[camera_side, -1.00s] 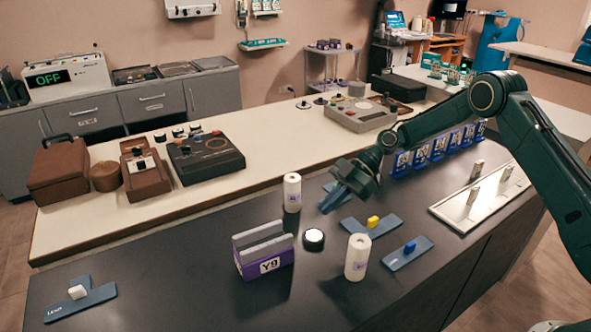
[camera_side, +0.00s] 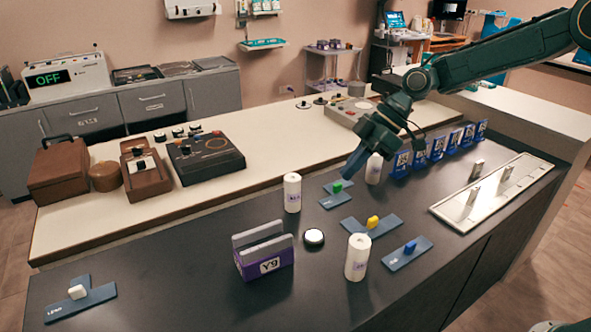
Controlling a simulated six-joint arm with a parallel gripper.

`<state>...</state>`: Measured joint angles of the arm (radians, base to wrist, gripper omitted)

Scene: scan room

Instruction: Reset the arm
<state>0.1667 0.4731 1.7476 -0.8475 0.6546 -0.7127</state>
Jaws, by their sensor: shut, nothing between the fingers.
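My gripper (camera_side: 354,164) hangs over the dark counter (camera_side: 190,268) at the back middle, tilted down and to the left. Its blue fingers are shut with nothing between them. The fingertips are just above and right of a blue plate with a green knob (camera_side: 337,186). A white cylinder (camera_side: 374,170) stands right behind the gripper, partly hidden by it. My arm reaches in from the upper right.
Blue plates carry a yellow knob (camera_side: 373,222), a blue knob (camera_side: 410,247) and a white knob (camera_side: 77,292). White cylinders (camera_side: 292,193) (camera_side: 357,257), a purple holder (camera_side: 264,262), a round white button (camera_side: 314,237), blue code stands (camera_side: 421,152) and a white tray (camera_side: 445,213) also stand here.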

